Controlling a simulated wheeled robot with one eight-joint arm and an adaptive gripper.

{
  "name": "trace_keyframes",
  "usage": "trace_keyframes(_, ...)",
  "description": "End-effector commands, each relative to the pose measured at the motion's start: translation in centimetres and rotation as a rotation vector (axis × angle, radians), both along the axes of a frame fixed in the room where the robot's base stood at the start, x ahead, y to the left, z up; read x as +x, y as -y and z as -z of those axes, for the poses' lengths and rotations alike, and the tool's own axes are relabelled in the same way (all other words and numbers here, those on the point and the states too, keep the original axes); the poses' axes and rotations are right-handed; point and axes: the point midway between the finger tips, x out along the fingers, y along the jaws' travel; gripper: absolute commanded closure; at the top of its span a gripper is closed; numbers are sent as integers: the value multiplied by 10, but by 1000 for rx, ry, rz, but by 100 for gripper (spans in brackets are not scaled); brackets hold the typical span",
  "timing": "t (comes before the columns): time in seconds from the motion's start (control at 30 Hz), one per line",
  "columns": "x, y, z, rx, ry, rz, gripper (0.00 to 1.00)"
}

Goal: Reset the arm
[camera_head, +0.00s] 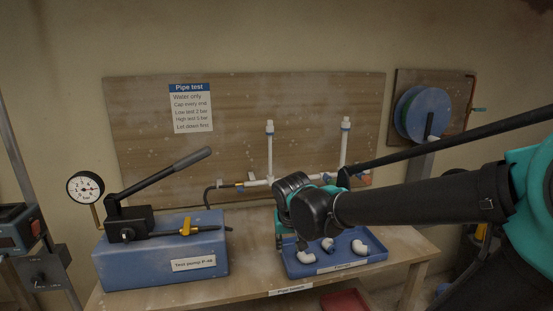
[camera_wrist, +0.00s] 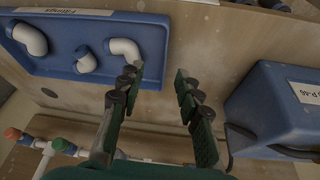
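My arm (camera_head: 420,203) reaches in from the right in the head view, with its wrist end (camera_head: 305,205) over the back of the blue fittings tray (camera_head: 300,268). That wrist end hides most of my gripper in the head view. In the wrist view my gripper (camera_wrist: 158,76) is open, its two fingers well apart with nothing between them. Bare wooden bench (camera_wrist: 155,105) shows between and beyond the fingers. The tray (camera_wrist: 90,22) lies to the left of the fingers there, holding white pipe elbows (camera_wrist: 124,49). The left fingertip overlaps one elbow in the picture; I cannot tell whether they touch.
A blue test pump (camera_head: 160,254) with a long lever (camera_head: 165,177) stands at the left of the bench. White pipework (camera_head: 269,150) rises behind my wrist before a wooden board (camera_head: 225,150). A gauge (camera_head: 86,187) and a hose reel (camera_head: 422,112) flank it. Bare bench lies between pump and tray.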

Motion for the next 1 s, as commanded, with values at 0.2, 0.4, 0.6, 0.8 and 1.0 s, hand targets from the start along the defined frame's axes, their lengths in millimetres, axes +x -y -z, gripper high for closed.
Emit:
trace_keyframes(0.2,-25,81,48,15,-21,47,66)
trace_keyframes(0.4,-59,131,83,32,-25,73,66)
trace_keyframes(0.6,-82,152,101,40,-20,84,66)
trace_keyframes(0.8,-86,155,104,42,-18,85,66)
trace_keyframes(1.0,-86,155,104,42,-18,85,66)
